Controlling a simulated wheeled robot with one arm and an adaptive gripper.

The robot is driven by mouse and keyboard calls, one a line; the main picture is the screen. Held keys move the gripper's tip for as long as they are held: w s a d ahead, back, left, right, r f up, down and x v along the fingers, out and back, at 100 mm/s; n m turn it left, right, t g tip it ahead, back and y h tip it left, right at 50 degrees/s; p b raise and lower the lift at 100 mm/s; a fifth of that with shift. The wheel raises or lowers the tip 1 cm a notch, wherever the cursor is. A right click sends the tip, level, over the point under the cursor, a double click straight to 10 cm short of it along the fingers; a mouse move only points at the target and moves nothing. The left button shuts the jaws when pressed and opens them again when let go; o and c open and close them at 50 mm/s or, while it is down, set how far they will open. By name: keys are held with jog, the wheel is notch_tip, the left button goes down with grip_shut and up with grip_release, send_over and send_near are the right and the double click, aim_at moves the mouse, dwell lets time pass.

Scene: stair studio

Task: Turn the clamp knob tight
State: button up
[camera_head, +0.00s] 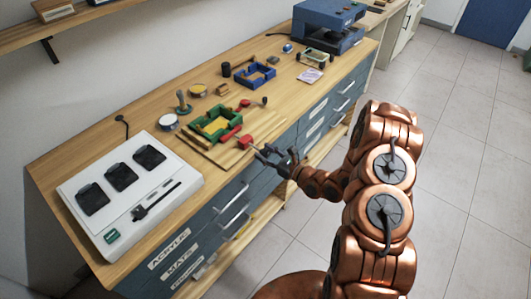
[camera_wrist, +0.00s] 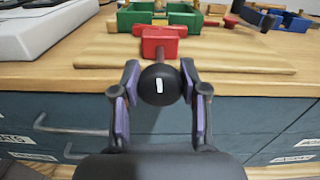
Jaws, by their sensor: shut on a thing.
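The clamp knob (camera_wrist: 158,82) is a black ball with a white mark on its front face. It stands out from a red clamp block (camera_wrist: 160,42) at the front edge of the bench. The block also shows in the head view (camera_head: 244,142), beside a green frame (camera_head: 216,124) on a wooden board. My gripper (camera_wrist: 158,96) has one finger on each side of the knob and is shut on it. In the head view my gripper (camera_head: 271,155) reaches the bench edge from the right, and the knob is mostly hidden by the fingers.
A second red clamp piece (camera_head: 244,103) with a black knob (camera_head: 264,100) lies farther back. A blue frame (camera_head: 255,75) stands beyond it. A white case (camera_head: 130,190) with black squares sits at left. Drawer handles (camera_head: 234,193) project below the bench edge. The floor at right is clear.

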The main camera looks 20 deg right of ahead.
jog(key=shift+m, duration=0.5)
jog(key=o, duration=1.1)
jog(key=shift+o, duration=0.2)
jog(key=shift+s+d, duration=0.4)
jog(key=shift+s, duration=0.05)
jog(key=v, duration=1)
jog(key=shift+s+d, duration=0.15)
jog(key=shift+s, duration=0.2)
